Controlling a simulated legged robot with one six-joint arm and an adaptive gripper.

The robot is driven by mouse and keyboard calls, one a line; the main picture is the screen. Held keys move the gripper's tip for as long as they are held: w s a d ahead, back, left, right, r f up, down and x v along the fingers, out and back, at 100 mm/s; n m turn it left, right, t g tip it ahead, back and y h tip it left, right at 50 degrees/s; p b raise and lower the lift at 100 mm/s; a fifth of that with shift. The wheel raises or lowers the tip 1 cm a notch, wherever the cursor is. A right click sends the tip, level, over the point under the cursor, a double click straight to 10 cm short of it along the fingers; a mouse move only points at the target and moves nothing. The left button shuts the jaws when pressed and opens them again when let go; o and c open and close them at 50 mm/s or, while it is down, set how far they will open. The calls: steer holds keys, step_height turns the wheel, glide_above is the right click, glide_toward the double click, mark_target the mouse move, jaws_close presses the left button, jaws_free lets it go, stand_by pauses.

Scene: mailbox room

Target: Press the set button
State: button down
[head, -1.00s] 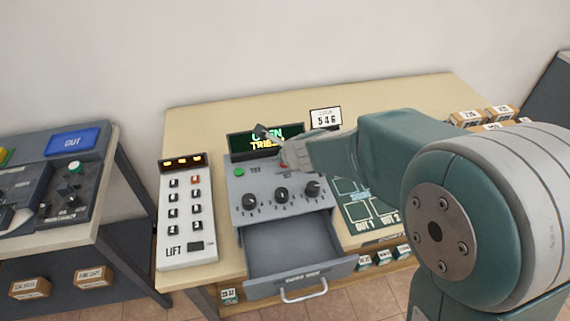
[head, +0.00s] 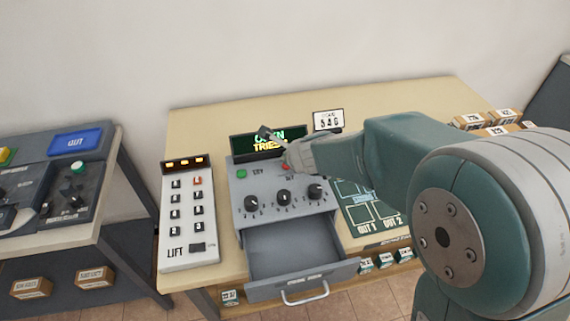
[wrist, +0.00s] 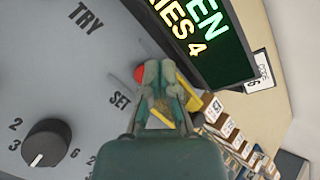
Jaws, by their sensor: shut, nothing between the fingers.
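The set button is a small red button, seen in the wrist view (wrist: 140,73) beside the SET label on a grey panel. In the head view it shows as a small red spot (head: 286,167), partly hidden by my gripper (head: 270,134). In the wrist view my gripper (wrist: 160,68) is shut and empty, its fingertips just right of the button and overlapping its edge. I cannot tell whether they touch it.
A display (wrist: 190,25) behind the panel reads OPEN, TRIES 4. The drawer (head: 295,262) below is pulled out and looks empty. A white LIFT keypad (head: 187,215) stands left; a code card (head: 328,120) reads 546. Small boxes (head: 475,121) sit at right.

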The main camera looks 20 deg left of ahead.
steer(key=shift+d, duration=0.15)
steer(key=shift+f, duration=0.4)
steer(key=shift+f, duration=0.4)
stand_by(0.5)
steer(key=shift+r, duration=0.9)
steer(key=shift+r, duration=2.55)
